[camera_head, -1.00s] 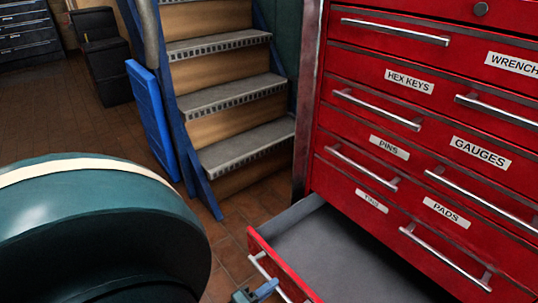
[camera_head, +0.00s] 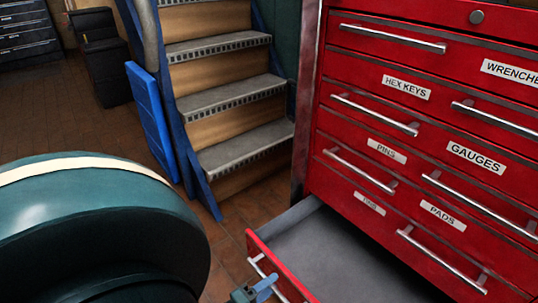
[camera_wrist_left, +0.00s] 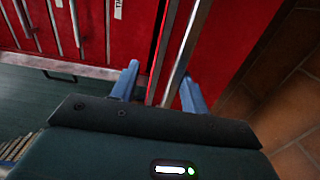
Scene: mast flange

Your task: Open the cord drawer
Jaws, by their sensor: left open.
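A bottom-left drawer (camera_head: 345,255) of the red tool chest stands pulled out, with a bare grey inside. The small label (camera_head: 370,203) above it is too blurred to read, so I cannot confirm that this is the cord drawer. Its handle (camera_head: 268,277) is on the red front, partly cut off by the picture's lower edge. My left gripper (camera_head: 264,289) is at that front, near the handle. In the left wrist view my left gripper (camera_wrist_left: 161,92) is open, its blue fingers on either side of a metal bar on red. Contact cannot be told. My right gripper is not in view.
Shut drawers labelled pins (camera_head: 387,151), pads (camera_head: 442,214), gauges (camera_head: 476,158) and hex keys (camera_head: 406,87) are on the chest (camera_head: 313,100). Stairs (camera_head: 228,100) with a blue panel (camera_head: 150,120) stand left of it. Brown tiled floor (camera_head: 235,255) is clear between.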

